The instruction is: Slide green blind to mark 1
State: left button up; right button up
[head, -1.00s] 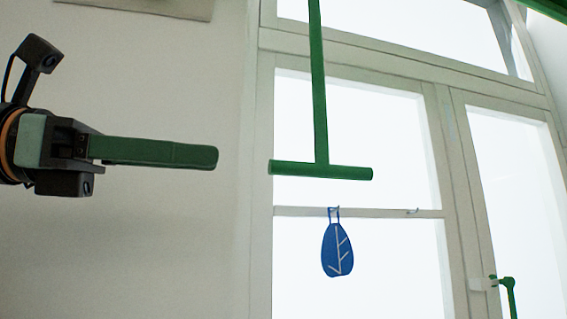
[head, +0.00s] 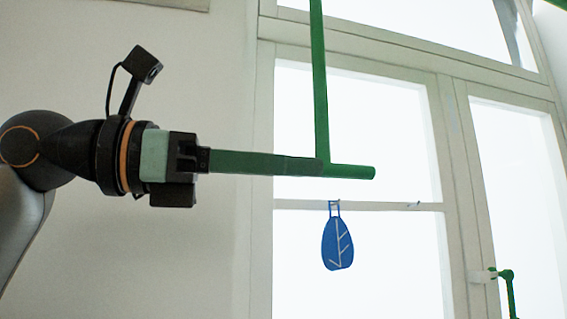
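A green T-shaped handle (head: 350,171) hangs from a green rod (head: 318,80) in front of the window. My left gripper (head: 318,165) reaches in from the left, its green fingers level with the handle's crossbar. The fingers overlap the left half of the crossbar and their tips are at the rod's foot. The fingers are seen edge-on as one bar, so the gap between them is hidden, and I cannot tell whether they touch the handle. The blind itself and mark 1 cannot be made out. My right gripper is not in view.
A blue leaf-shaped ornament (head: 337,243) hangs from a hook on the window's crossbar, just below the handle. A green window handle (head: 507,283) is at the lower right.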

pick_arm(q)
grip_shut()
dwell(1.1)
